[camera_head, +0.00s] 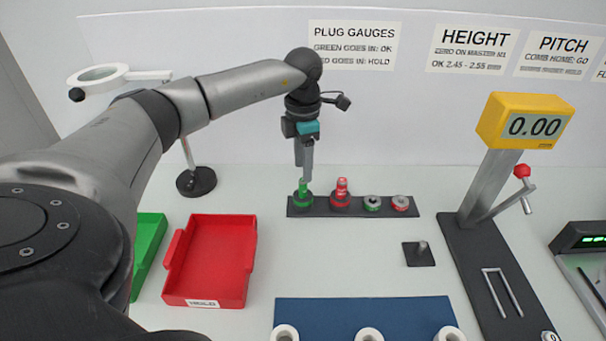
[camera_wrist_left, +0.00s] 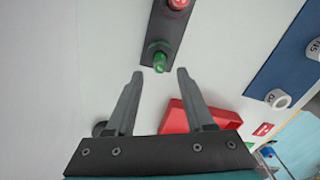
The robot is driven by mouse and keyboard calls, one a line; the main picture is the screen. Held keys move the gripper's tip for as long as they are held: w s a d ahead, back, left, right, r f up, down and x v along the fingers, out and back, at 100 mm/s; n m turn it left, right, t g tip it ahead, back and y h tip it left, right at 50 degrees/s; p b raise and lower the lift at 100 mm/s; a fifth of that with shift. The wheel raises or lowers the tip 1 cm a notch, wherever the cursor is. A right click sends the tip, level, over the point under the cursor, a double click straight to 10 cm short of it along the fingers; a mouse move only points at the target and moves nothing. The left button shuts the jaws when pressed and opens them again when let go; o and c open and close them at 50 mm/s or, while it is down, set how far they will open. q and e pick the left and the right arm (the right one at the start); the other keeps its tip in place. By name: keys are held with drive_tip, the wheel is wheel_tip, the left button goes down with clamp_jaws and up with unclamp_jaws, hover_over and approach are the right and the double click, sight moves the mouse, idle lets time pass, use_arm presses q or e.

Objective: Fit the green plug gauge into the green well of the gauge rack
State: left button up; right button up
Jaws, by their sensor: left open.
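The green plug gauge (camera_head: 304,190) stands upright at the left end of the dark gauge rack (camera_head: 356,209). It also shows in the left wrist view (camera_wrist_left: 159,62). My left gripper (camera_head: 304,178) is above the green plug gauge, pointing down. In the left wrist view its two fingers (camera_wrist_left: 160,73) are apart, with the plug just beyond and between their tips. Nothing is held. I cannot tell how far the fingers overlap the plug in height. My right gripper is out of view.
A red tray (camera_head: 208,262), a small post stand (camera_head: 419,255) and a height gauge (camera_head: 490,190) stand around. The table between rack and blue mat (camera_head: 365,312) is mostly clear.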

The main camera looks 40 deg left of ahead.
use_arm(q)
wheel_tip(320, 180, up, 7)
drive_tip(key=shift+r+p, duration=0.15)
drive_tip(key=shift+p, duration=0.3)
idle(0.3)
